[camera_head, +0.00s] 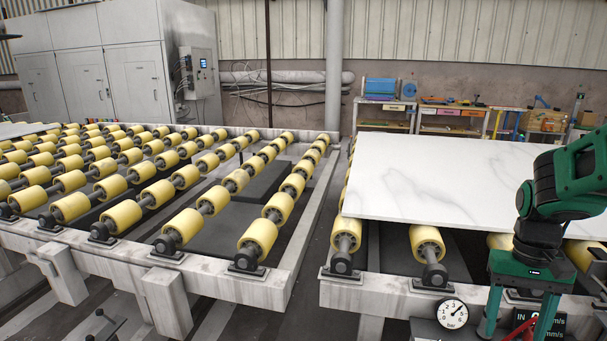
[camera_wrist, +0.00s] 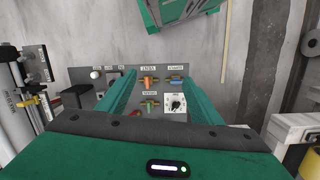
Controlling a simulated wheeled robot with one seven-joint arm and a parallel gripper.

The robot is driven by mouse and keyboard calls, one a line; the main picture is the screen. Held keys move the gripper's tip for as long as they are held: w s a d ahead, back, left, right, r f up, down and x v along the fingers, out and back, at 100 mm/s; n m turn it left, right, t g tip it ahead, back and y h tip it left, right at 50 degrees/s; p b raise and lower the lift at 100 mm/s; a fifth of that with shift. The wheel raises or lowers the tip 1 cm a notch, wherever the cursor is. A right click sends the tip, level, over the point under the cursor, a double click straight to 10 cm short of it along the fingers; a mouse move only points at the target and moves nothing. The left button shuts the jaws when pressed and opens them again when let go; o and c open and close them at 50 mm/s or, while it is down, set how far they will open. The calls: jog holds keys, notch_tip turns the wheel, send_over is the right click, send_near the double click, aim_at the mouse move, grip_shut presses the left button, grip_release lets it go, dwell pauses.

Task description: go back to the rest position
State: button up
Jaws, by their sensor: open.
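My gripper (camera_head: 519,325) hangs at the lower right of the head view, in front of the right roller table's front beam. Its two green fingers are apart, with nothing held between them. In the wrist view, my gripper (camera_wrist: 160,82) points at a grey control panel (camera_wrist: 183,71) with orange, blue and green handles and a white-plated dial (camera_wrist: 175,103). The handles show between the fingers; the distance to them is hard to tell. A white veined stone slab (camera_head: 430,178) lies flat on the right roller table, partly hidden by my arm.
A roller table (camera_head: 180,262) with yellow rollers fills the left, with a gap before the right table. A pressure gauge (camera_head: 452,313) and a dark display (camera_head: 526,318) sit close to my gripper. Workbenches (camera_head: 450,118) and a grey cabinet (camera_head: 95,65) stand behind.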

jog(key=s+a+r+m+t, duration=0.1)
jog(key=s+a+r, duration=0.1)
jog(key=s, duration=0.9)
jog(key=shift+a+r+t, duration=0.2)
jog(key=shift+r+t, duration=0.2)
jog(key=shift+r, duration=0.4)
jog(key=shift+w+f, duration=0.25)
jog(key=shift+w, duration=0.3)
